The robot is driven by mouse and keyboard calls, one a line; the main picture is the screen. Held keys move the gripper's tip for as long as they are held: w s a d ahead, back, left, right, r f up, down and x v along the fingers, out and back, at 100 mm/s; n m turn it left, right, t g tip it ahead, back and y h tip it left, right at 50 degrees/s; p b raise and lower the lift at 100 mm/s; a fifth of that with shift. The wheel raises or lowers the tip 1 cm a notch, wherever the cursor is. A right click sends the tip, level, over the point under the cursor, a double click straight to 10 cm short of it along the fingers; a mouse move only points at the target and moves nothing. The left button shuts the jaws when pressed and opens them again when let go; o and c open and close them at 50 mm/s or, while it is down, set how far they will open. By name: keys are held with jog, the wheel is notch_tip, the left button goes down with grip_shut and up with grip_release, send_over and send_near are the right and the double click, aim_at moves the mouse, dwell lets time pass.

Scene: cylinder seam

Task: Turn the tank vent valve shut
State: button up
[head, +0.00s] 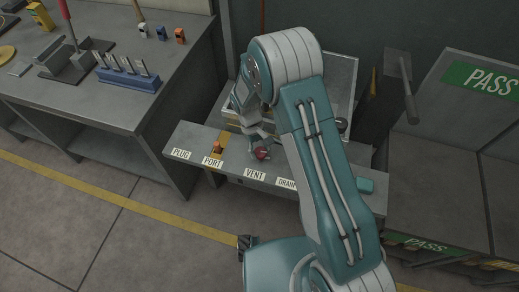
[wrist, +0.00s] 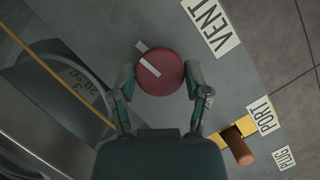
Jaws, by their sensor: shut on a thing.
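The vent valve is a round red knob (wrist: 161,74) with a white bar marking across its top, beside the VENT label (wrist: 211,24) in the wrist view. The bar runs diagonally in that view. The knob also shows in the head view (head: 262,154), above the VENT label (head: 254,175), partly covered by my gripper. My gripper (wrist: 160,80) has one finger on each side of the knob and is shut on it. In the head view my gripper (head: 260,146) reaches down to the knob from above.
An orange-brown plug (wrist: 237,149) stands by the PORT label (wrist: 263,115). A workbench (head: 60,105) with tools stands at the left. A PASS bin (head: 450,130) stands at the right.

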jog(key=shift+f+m+y, duration=0.1)
jog(key=shift+m+y, duration=0.2)
jog(key=shift+m, duration=0.5)
jog(key=o, duration=1.1)
jog(key=shift+o, duration=0.2)
jog(key=v, duration=1.2)
jog(key=shift+w, duration=0.2)
